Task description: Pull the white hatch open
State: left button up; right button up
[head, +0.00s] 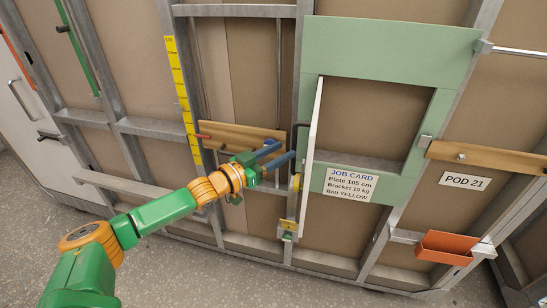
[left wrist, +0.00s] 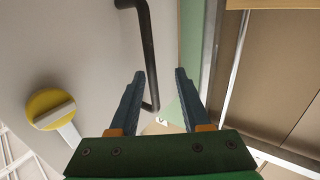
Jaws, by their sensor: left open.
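The white hatch (head: 313,135) stands swung out from the green panel (head: 400,48), seen nearly edge-on, and the panel's opening shows brown board behind. Its dark bar handle (head: 296,133) is on the left-hand face, with a yellow knob (head: 297,182) lower down. My left gripper (head: 285,150) is open beside that face, close to the handle. In the left wrist view the hatch face (left wrist: 75,50) fills the left side. The handle (left wrist: 148,50) passes between the open fingertips (left wrist: 160,73) in the picture; contact cannot be told. The yellow knob (left wrist: 50,108) lies left of the fingers.
A wooden rail (head: 235,136) runs behind my left gripper, beside a yellow measuring strip (head: 181,95). A job card (head: 350,185) is below the opening. An orange bin (head: 445,247) sits at right. Grey floor (head: 190,275) is open in front.

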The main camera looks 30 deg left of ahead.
pick_arm(q)
jog(key=v, duration=0.3)
jog(key=shift+s+b, duration=0.3)
jog(key=shift+b, duration=0.05)
jog(key=shift+a, duration=0.1)
